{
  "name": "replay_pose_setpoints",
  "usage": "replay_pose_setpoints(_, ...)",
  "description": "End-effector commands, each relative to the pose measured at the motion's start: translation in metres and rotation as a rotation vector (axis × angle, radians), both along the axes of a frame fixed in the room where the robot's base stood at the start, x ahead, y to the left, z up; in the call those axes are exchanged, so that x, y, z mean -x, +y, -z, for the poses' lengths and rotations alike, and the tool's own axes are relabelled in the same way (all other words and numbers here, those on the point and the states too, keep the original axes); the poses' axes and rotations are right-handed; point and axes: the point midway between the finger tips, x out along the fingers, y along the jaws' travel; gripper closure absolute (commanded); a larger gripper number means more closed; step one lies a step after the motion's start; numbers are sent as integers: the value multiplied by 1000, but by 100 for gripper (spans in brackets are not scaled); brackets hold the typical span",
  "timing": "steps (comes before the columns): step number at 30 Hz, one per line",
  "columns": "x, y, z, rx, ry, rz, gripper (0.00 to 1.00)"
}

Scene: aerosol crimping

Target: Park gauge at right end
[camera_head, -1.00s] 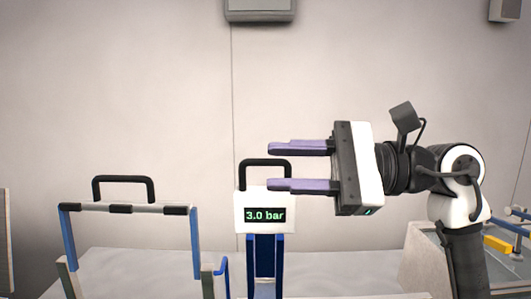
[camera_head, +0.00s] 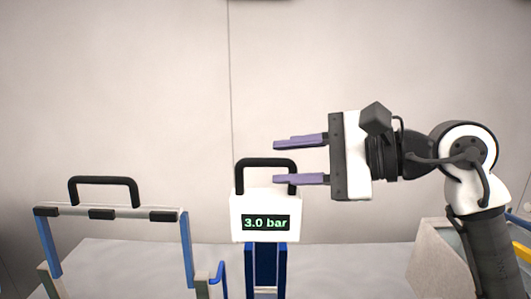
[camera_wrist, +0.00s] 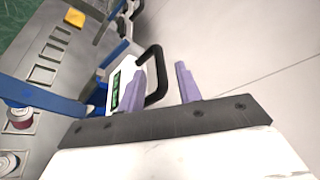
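The gauge (camera_head: 265,205) is a white box with a black top handle and a green readout of 3.0 bar. It sits at the top of a blue upright (camera_head: 265,268). My gripper (camera_head: 300,160) is open, its two purple fingers pointing left at the height of the handle. In the head view the fingers overlap the right part of the handle; I cannot tell whether they touch it. In the wrist view the black handle (camera_wrist: 156,80) shows between the fingers, beyond the tips, with the gauge (camera_wrist: 120,88) behind the left finger.
A blue-legged frame (camera_head: 110,214) with a black handle stands to the left. A grey box (camera_head: 430,255) stands at the right. The wrist view shows a grey panel with slots (camera_wrist: 45,70), a blue bar (camera_wrist: 40,95) and a yellow block (camera_wrist: 75,17). The wall behind is bare.

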Motion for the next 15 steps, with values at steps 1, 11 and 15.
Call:
replay_pose_setpoints(1, -3, 9, 0, 2, 0, -3, 66)
replay_pose_setpoints(11, -14, 38, 9, -1, 1, -1, 66)
replay_pose_setpoints(15, -15, 39, 9, -1, 0, 0, 66)
